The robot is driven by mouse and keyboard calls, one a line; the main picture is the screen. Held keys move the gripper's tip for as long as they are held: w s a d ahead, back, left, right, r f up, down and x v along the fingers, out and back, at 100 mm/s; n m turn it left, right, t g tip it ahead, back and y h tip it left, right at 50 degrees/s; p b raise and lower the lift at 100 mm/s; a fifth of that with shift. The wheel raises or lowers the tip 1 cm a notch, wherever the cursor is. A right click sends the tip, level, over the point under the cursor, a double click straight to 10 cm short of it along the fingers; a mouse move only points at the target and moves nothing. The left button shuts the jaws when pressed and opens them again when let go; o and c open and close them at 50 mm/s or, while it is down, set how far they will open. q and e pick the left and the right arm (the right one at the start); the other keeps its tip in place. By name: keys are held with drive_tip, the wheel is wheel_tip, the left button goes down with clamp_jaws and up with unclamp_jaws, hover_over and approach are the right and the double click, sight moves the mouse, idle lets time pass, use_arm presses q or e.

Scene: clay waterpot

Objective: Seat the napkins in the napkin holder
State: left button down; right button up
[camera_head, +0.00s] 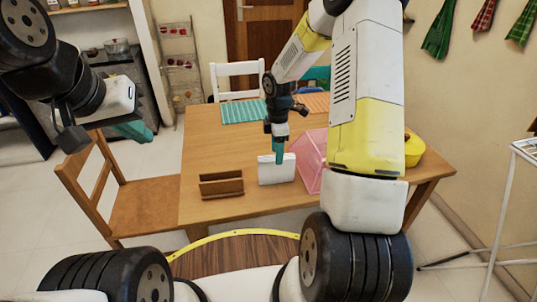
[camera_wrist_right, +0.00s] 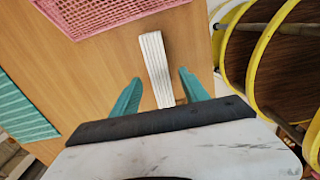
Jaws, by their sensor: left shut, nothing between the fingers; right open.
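The white napkins (camera_head: 276,175) stand upright as a stack on the wooden table, near its front edge. The brown napkin holder (camera_head: 221,190) stands just left of them, with a slot between its two walls and no napkins in it. My right gripper (camera_head: 279,154) points down at the napkins from above. In the right wrist view its open teal fingers (camera_wrist_right: 159,76) lie on either side of the napkin stack (camera_wrist_right: 155,58), with gaps showing on both sides. My left gripper (camera_head: 138,131) is shut and empty, off the table's left side above a wooden chair.
A pink mesh cover (camera_head: 313,165) stands close to the right of the napkins. A yellow pot (camera_head: 414,151) sits at the table's right. A teal placemat (camera_head: 245,110) lies at the back. The table (camera_head: 205,150) is bare behind the holder.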

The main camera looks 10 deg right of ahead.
sight(276, 169)
drive_tip(key=shift+f, duration=1.6)
clamp_jaws()
